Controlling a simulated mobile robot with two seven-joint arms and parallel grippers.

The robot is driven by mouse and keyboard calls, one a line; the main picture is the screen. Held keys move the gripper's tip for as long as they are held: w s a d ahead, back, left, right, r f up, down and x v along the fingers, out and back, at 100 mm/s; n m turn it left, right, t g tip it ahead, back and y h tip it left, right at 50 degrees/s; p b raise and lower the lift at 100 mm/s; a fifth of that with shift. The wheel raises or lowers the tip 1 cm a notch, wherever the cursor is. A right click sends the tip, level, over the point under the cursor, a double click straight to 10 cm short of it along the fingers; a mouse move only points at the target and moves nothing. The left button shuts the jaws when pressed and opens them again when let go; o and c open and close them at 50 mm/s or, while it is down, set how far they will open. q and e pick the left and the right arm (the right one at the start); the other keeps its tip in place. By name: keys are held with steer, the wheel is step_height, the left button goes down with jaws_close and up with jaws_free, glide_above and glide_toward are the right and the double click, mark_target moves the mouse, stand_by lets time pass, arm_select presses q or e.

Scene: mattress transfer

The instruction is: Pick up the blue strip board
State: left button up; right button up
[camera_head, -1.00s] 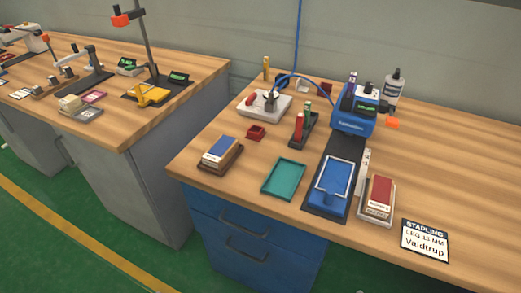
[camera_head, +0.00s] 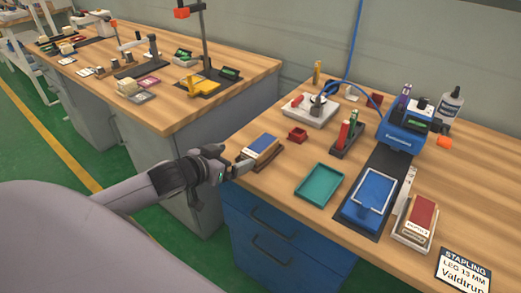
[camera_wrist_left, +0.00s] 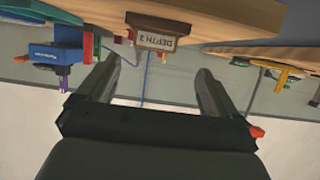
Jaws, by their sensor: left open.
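The blue strip board (camera_head: 261,142) lies on top of a pale stack in a brown wooden holder (camera_head: 274,162), near the front left edge of the workbench. My left gripper (camera_head: 242,168) comes in from the left, just in front of and left of the holder, at about bench-edge height. In the left wrist view my left gripper (camera_wrist_left: 158,72) is open, with nothing between its fingers. That view is upside down and shows the holder's front (camera_wrist_left: 158,41) with a "DEPTH" label ahead, between the fingertips; the blue top is hidden there. My right gripper is not in view.
A teal tray (camera_head: 319,185) and a small red box (camera_head: 297,135) are right of the holder. A blue stapling machine (camera_head: 403,133) with a blue plate (camera_head: 370,191) stands further right. The second bench (camera_head: 170,125) is at the left, across a gap.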

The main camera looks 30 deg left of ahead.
mark_target(254, 150)
arm_select(q)
steer(key=shift+d+x, duration=0.25)
steer(key=shift+x, duration=0.95)
steer(key=shift+d+x, duration=0.25)
steer(key=shift+x, duration=1.85)
steer(key=shift+r, duration=0.15)
steer(key=c, duration=1)
steer(key=shift+c, duration=0.6)
steer(key=shift+r, duration=0.1)
